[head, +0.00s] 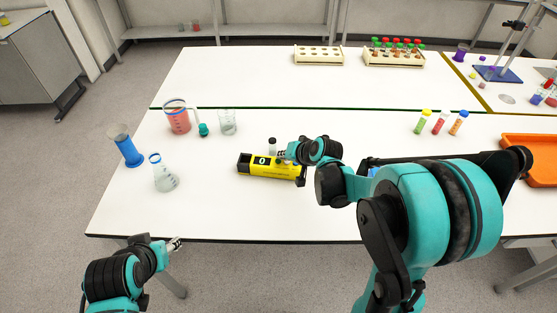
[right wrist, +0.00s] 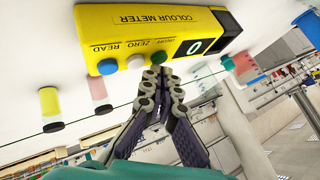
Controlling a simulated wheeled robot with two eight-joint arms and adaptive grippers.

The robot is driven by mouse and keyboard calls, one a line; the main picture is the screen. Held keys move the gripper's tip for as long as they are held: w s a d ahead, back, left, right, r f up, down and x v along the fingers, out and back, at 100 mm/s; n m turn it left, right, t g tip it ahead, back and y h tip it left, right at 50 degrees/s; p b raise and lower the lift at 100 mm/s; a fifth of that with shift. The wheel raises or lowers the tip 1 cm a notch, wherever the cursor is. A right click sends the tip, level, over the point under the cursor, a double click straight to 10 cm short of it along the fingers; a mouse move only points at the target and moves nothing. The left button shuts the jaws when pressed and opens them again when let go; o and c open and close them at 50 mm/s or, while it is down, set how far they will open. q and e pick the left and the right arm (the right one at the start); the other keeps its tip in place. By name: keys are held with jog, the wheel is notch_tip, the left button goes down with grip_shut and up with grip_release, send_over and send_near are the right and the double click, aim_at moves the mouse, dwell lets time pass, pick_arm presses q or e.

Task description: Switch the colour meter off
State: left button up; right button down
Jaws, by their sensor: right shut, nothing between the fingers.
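My left gripper (head: 176,243) hangs off the table's front edge.
A vial (head: 272,146) stands just behind the meter. A red-filled beaker (head: 178,121), a clear beaker (head: 228,123), a flask (head: 163,178) and a blue-based cylinder (head: 129,152) stand to the left. Capped vials (head: 440,123) and an orange tray (head: 535,144) are right. The table's front middle is clear.

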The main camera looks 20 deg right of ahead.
jog(key=shift+f+b, duration=0.35)
jog(key=shift+f, duration=0.1)
jog(key=shift+r, duration=0.15)
jog(key=shift+r+p, duration=0.35)
notch_tip(320, 180, up, 6)
jog(key=p, duration=0.4)
jog(key=shift+p, duration=0.35)
